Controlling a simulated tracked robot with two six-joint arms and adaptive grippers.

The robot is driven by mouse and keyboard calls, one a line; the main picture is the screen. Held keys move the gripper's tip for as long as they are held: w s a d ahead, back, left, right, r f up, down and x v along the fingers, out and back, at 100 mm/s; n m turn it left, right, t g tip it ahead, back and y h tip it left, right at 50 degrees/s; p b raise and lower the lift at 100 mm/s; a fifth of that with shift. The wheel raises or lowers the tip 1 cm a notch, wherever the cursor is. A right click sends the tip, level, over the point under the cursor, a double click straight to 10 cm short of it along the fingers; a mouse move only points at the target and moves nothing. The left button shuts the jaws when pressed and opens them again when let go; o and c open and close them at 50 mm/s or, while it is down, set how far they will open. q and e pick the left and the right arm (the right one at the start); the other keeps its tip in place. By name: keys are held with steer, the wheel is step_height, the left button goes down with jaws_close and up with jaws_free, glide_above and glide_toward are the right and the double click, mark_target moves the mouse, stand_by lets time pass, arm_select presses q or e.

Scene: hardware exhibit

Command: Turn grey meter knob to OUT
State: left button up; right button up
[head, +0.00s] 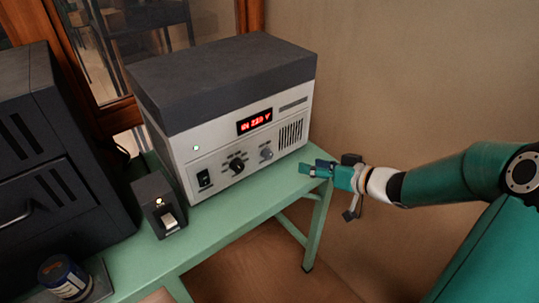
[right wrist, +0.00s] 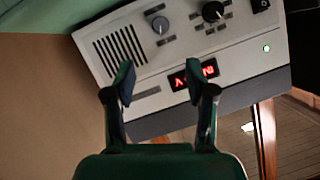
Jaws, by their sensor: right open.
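The meter (head: 215,155) is a box with a dark lid and a pale front panel, standing on a green table. The grey meter knob (head: 266,153) is on the right part of its panel, right of a larger black knob (head: 237,166). The wrist view is upside down and shows the grey knob (right wrist: 160,24) beyond my fingertips, with its labels too small to read. The red display (head: 254,121) seems to read IN and a voltage. My right gripper (head: 312,169) is open and empty, right of the knob and apart from the panel; its spread fingers also show in the wrist view (right wrist: 160,82).
A rocker switch (head: 204,179) and a green light are on the panel's left. A small dark switch box (head: 157,206) stands in front of the meter. A dark cabinet (head: 50,150) and a blue-lidded tin (head: 62,277) are at left. A wall rises at right.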

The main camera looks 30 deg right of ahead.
mark_target(270, 156)
steer(key=b+x, duration=0.1)
steer(key=x, duration=1.4)
steer(key=shift+w+a+f+b, duration=0.15)
steer(key=shift+w+b, duration=0.1)
steer(key=shift+b, duration=0.05)
jaws_close()
